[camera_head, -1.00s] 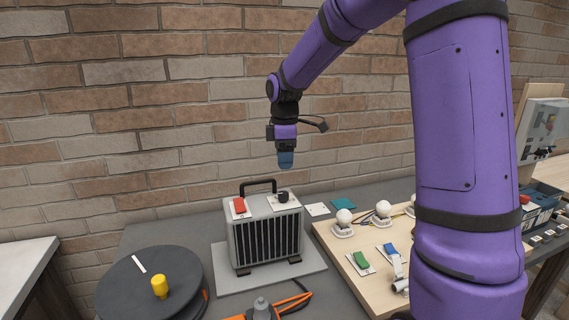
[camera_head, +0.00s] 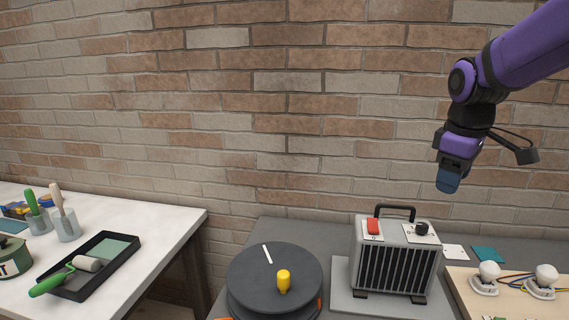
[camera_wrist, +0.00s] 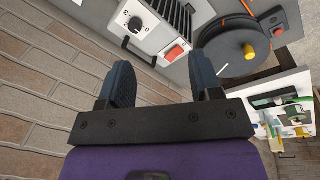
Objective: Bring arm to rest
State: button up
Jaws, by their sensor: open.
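My gripper (camera_head: 447,184) hangs in the air at the right of the head view, above and a little right of the grey heater (camera_head: 394,262), pointing down and apart from it. In the wrist view my gripper (camera_wrist: 165,84) shows two dark blue fingers spread wide with nothing between them. The heater has a black handle, a red switch (camera_head: 373,228) and a black knob (camera_head: 421,229) on top. The heater's top with knob and switch also shows beyond the fingers in the wrist view (camera_wrist: 158,32).
A dark round turntable-like disc (camera_head: 258,262) with a yellow peg (camera_head: 283,281) stands left of the heater. White bulbs (camera_head: 489,272) sit on a wooden board at right. A white table (camera_head: 150,225) with a roller tray (camera_head: 92,265) is at left. A brick wall stands behind.

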jog(key=s+a+r+m+t, duration=0.1)
jog(key=s+m, duration=0.7)
jog(key=s, duration=1.2)
jog(key=a+t, duration=0.1)
jog(key=t, duration=0.1)
jog(key=shift+a+r+t+y, duration=0.2)
jog(key=shift+t+y, duration=0.1)
jog(key=shift+y, duration=0.1)
